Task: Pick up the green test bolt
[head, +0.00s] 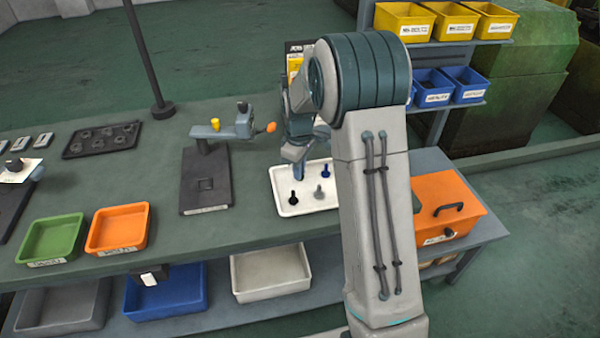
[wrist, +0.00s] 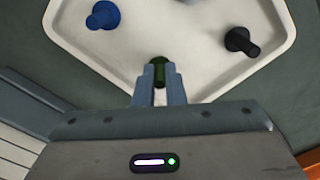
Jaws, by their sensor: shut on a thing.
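The green test bolt (wrist: 159,72) shows dark green between my fingertips in the wrist view. My gripper (wrist: 160,84) is shut on it, with a finger against each side. In the head view my gripper (head: 298,172) points down over the white tray (head: 304,206); the green bolt cannot be made out there. I cannot tell whether the bolt still touches the tray. A blue bolt (wrist: 103,15) and a black bolt (wrist: 241,41) lie apart from my fingers. A grey bolt (head: 319,192) also stands in the tray in the head view.
A grey fixture (head: 225,130) on a dark base stands left of the tray. Green (head: 53,240) and orange (head: 118,228) bins sit at the bench's front left. An orange case (head: 447,205) is right of my arm. Yellow and blue bins fill the rack behind.

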